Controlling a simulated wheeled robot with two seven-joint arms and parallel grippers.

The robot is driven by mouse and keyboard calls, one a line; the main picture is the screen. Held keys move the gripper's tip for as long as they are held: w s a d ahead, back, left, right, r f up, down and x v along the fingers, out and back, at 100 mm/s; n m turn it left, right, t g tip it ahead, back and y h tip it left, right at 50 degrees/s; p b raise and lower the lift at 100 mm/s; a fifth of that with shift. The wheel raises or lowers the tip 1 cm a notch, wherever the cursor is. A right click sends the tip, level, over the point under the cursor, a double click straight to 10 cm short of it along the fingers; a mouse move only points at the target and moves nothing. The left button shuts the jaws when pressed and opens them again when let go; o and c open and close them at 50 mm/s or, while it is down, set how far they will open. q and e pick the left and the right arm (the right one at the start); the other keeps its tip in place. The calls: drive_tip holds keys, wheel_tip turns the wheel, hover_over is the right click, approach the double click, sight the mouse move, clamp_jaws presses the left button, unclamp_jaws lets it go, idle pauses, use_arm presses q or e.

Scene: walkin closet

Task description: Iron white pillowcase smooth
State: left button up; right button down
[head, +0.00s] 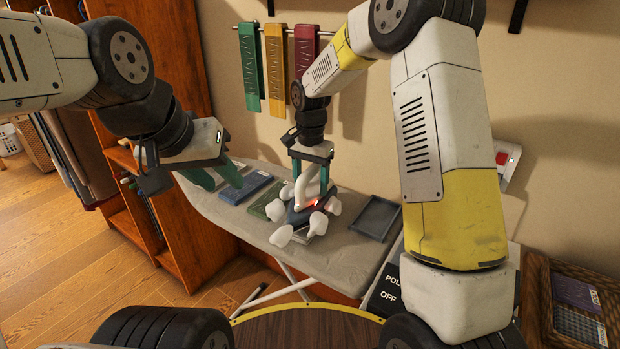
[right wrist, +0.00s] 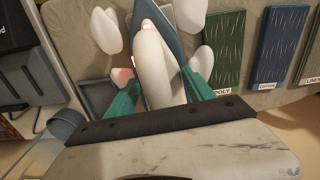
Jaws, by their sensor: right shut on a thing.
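My right gripper (head: 313,172) is shut on the white handle of a dark-blue iron (head: 300,215). The handle also shows between the green fingers in the right wrist view (right wrist: 152,65). The iron is low over the grey ironing board (head: 345,258), with a red light glowing on it. Several white rounded puffs, perhaps steam, surround it. I cannot make out a white pillowcase; a pale patch (head: 319,223) beside the iron is too small to identify. My left gripper (head: 216,176) is open and looks empty above the board's left end.
A green POLY panel (right wrist: 222,50), a blue COTTON panel (right wrist: 277,45) and a grey LINEN panel (right wrist: 311,65) lie on the board. A grey tray (head: 376,217) is at its right. Green, yellow and red panels (head: 277,65) hang on the wall. A wooden shelf stands left.

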sight(311, 167)
drive_tip(key=shift+r, duration=2.15)
